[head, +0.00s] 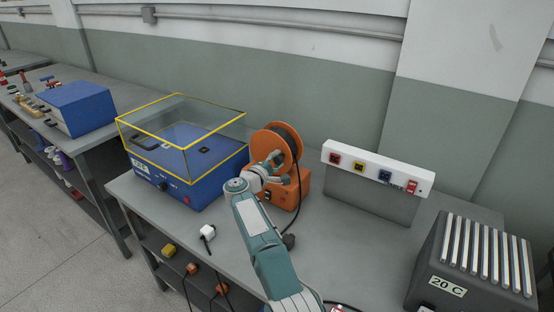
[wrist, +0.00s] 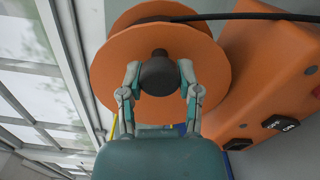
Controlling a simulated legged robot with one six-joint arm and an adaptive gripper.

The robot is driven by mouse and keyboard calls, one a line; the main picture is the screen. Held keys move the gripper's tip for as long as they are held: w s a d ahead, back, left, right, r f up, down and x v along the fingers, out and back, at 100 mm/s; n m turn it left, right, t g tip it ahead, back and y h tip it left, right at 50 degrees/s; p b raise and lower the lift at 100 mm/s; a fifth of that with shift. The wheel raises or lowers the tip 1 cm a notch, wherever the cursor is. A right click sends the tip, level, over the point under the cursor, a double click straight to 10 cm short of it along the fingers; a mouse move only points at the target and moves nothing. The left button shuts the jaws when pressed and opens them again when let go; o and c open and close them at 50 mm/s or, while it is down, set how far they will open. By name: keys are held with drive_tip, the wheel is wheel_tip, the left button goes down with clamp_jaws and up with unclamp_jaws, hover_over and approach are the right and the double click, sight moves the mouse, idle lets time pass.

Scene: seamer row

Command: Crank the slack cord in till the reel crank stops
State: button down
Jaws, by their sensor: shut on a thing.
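The orange cord reel (head: 268,141) stands on the grey bench, with black cord wound between its flanges. It also fills the middle of the wrist view (wrist: 112,75). The dark round crank knob (wrist: 159,77) sits in front of the reel's face. My gripper (wrist: 159,82) is shut on the knob, one finger on each side of it. In the head view, my gripper (head: 268,168) is at the reel's front, and my arm hides part of the reel base. The black cord (head: 299,198) runs off the reel and down to a dark plug (head: 288,240) on the bench.
A blue machine (head: 180,185) with a clear yellow-edged cover (head: 180,122) stands left of the reel. A white socket strip (head: 370,168) is at the right. A grey ribbed box marked "20 C" (head: 470,262) is further right. A small white piece (head: 207,231) lies at the front edge.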

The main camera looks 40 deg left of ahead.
drive_tip(key=shift+s+a+f, duration=0.1)
idle(0.4)
drive_tip(key=shift+c, duration=1.5)
unclamp_jaws()
